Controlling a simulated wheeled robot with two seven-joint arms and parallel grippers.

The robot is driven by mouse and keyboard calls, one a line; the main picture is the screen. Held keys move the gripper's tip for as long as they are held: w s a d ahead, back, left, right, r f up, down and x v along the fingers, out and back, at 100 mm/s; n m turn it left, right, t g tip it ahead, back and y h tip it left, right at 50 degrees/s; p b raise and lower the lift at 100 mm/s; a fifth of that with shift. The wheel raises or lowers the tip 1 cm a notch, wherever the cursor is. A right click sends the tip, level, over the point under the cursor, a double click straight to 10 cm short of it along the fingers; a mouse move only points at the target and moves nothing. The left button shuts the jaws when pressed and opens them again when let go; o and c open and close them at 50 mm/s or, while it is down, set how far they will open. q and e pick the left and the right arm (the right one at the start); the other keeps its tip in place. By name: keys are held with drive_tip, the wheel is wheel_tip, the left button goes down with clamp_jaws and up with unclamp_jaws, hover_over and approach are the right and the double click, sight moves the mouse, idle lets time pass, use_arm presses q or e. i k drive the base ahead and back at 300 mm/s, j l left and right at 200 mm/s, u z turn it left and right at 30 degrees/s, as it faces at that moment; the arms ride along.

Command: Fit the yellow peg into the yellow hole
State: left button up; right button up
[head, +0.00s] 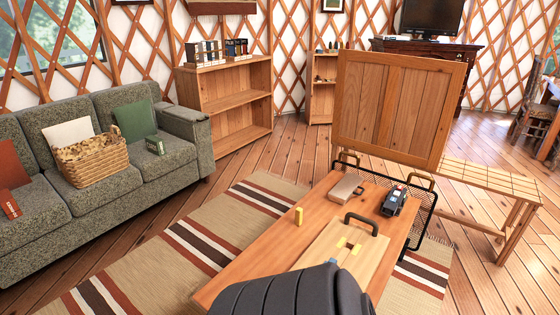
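The yellow peg (299,215) stands upright on the wooden table, to the left of a pale wooden board (376,262). Yellow marks (341,242) show on the board around a small brown patch, perhaps the yellow hole; it is too small to be sure. A black arched handle (361,219) stands at the board's far end. A small blue spot (332,261) shows just above my dark arm link, which covers the near part of the board and table. Neither gripper can be made out.
The table (262,262) also bears a grey-brown block (346,187) and a black device (394,201) at its far end. A black wire rack (421,215) and an upright wooden panel (398,108) stand behind. Bare tabletop surrounds the peg.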

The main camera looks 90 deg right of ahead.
sight(359, 250)
drive_tip(key=i+z, duration=0.7)
drive_tip(key=z, duration=0.15)
drive_tip(key=i+j+z, duration=0.2)
drive_tip(key=i+z, duration=1.05)
drive_tip(key=i, duration=0.15)
drive_tip(key=i+j+z, duration=0.25)
drive_tip(key=i+z, duration=0.15)
drive_tip(key=i, duration=0.05)
